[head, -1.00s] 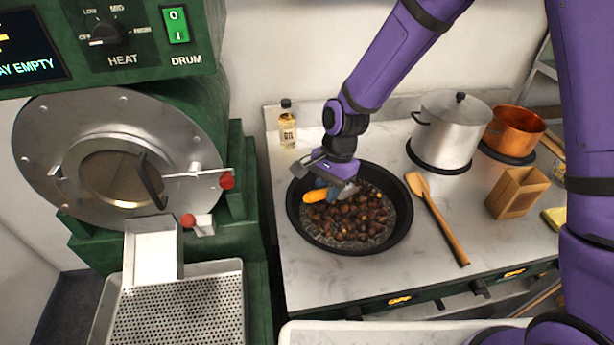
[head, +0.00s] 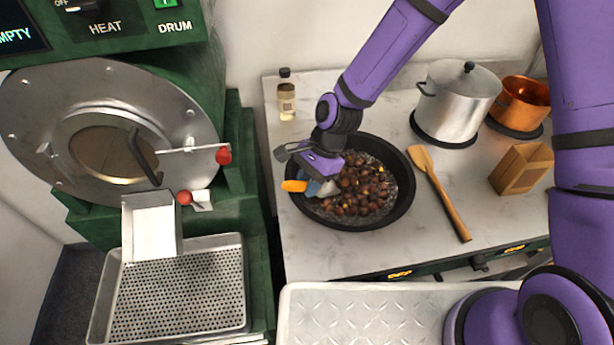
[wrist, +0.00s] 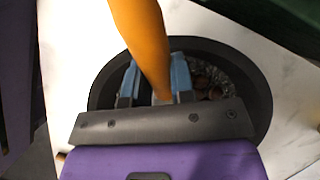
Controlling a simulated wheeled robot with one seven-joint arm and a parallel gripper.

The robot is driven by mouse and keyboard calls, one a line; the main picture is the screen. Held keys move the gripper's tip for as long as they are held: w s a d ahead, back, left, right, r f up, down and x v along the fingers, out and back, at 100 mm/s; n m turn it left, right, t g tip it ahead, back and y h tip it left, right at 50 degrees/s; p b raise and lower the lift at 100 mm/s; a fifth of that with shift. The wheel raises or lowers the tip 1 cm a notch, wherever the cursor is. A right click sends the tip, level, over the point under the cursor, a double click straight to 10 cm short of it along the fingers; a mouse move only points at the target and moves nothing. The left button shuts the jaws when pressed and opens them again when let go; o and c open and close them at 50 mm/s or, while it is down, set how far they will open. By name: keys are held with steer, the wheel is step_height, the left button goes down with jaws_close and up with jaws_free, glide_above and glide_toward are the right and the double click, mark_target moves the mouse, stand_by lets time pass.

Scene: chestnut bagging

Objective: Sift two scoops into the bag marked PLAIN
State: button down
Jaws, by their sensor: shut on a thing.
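A wide black pan (head: 400,205) on the counter holds brown chestnuts (head: 355,190) in a grey, gravel-like bed. My gripper (head: 318,187) is over the left part of the pan, shut on an orange-handled tool (head: 293,185), seemingly a scoop. In the wrist view the orange handle (wrist: 145,40) stands between the two blue-grey fingers (wrist: 155,85). The tool's working end is mostly hidden by my gripper, so I cannot tell what is in it. An open brown paper bag (head: 520,170) stands on the right of the counter. No PLAIN marking is readable on it.
A wooden spatula (head: 440,190) lies right of the pan. A steel pot (head: 455,100) and a copper pot (head: 522,100) stand behind. A small bottle (head: 286,98) is at the back left. The green drum roaster (head: 230,180) with a perforated tray (head: 180,295) is left.

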steer(key=shift+f, duration=0.65)
steer(key=shift+w+d+f+t+h, duration=0.25)
steer(key=shift+d+f+h, duration=0.1)
steer(key=shift+f, duration=0.4)
steer(key=shift+w+d+f+t+h, duration=0.2)
steer(key=shift+w+f+t+h, duration=0.1)
steer(key=shift+f, duration=0.45)
steer(key=shift+w+d+f+t+h, duration=0.25)
steer(key=shift+d+f+h, duration=0.1)
steer(key=shift+f, duration=0.4)
steer(key=shift+t+h, duration=0.3)
steer(key=shift+w+d+f, duration=0.35)
steer(key=shift+w+d, duration=0.35)
steer(key=shift+d, duration=0.1)
steer(key=shift+w+d+f, duration=0.35)
steer(key=shift+w+d, duration=0.35)
steer(key=shift+d, duration=0.05)
steer(key=shift+w+d+r+t+h, duration=0.25)
steer(key=shift+w+d+t+h, duration=0.2)
steer(key=shift+w+d, duration=0.5)
steer(key=shift+s+r+t+h, duration=0.2)
steer(key=shift+r+t+h, duration=0.25)
steer(key=shift+h, duration=0.1)
steer(key=shift+t+h, duration=0.5)
steer(key=shift+h, duration=0.1)
steer(key=shift+a+v, duration=0.1)
steer(key=shift+v, duration=0.95)
steer(key=shift+a+v, duration=0.15)
steer(key=shift+v, duration=0.9)
steer(key=shift+s, duration=0.1)
